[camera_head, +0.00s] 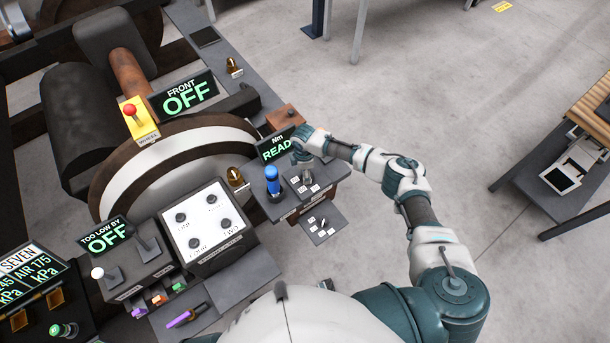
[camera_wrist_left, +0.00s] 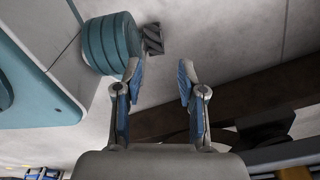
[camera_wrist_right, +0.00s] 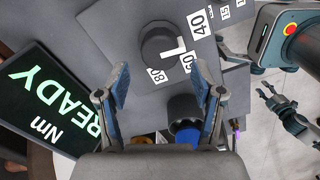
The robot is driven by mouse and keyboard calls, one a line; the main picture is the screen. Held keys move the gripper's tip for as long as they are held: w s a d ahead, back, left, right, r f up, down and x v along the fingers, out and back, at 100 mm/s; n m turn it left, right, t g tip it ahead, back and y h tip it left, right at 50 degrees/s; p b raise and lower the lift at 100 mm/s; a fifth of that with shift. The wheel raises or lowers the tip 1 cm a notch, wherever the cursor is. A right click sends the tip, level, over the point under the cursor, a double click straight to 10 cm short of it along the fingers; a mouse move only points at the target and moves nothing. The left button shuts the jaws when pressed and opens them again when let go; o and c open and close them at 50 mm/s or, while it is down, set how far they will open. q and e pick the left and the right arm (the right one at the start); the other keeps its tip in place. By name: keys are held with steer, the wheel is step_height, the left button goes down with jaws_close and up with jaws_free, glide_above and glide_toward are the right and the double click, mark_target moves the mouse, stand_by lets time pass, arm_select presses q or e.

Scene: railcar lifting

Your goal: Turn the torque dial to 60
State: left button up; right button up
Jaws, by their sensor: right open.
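The torque dial is a dark round knob (camera_wrist_right: 158,42) with white number labels around it in the right wrist view. The labels 80 (camera_wrist_right: 156,75), 60 (camera_wrist_right: 188,62) and 40 (camera_wrist_right: 200,22) can be read. A white mark shows at the knob's lower right, near 60; its exact setting is unclear. My right gripper (camera_wrist_right: 161,87) is open and empty, with the knob beyond its fingertips and apart from them. In the head view it is above the console, beside the READY display (camera_head: 275,150). My left gripper (camera_wrist_left: 160,72) is open and empty, outside the head view.
A blue-handled lever (camera_head: 273,182) stands beside the dial panel; its blue part also shows below the fingers in the right wrist view (camera_wrist_right: 187,136). The console's control box (camera_head: 208,222) and wheel (camera_head: 160,160) are to the left. Open floor (camera_head: 470,100) is to the right.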

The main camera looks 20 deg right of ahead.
steer(key=shift+f, duration=1.15)
steer(key=shift+d+f, duration=0.25)
steer(key=shift+d, duration=0.05)
steer(key=shift+d+f, duration=0.2)
steer(key=shift+d, duration=0.55)
steer(key=shift+a+r, duration=0.1)
steer(key=shift+a, duration=0.4)
steer(key=c, duration=1)
steer(key=shift+a, duration=0.4)
steer(key=shift+c, duration=0.7)
steer(key=shift+d, duration=0.4)
steer(key=shift+a+r, duration=0.15)
steer(key=shift+a, duration=0.05)
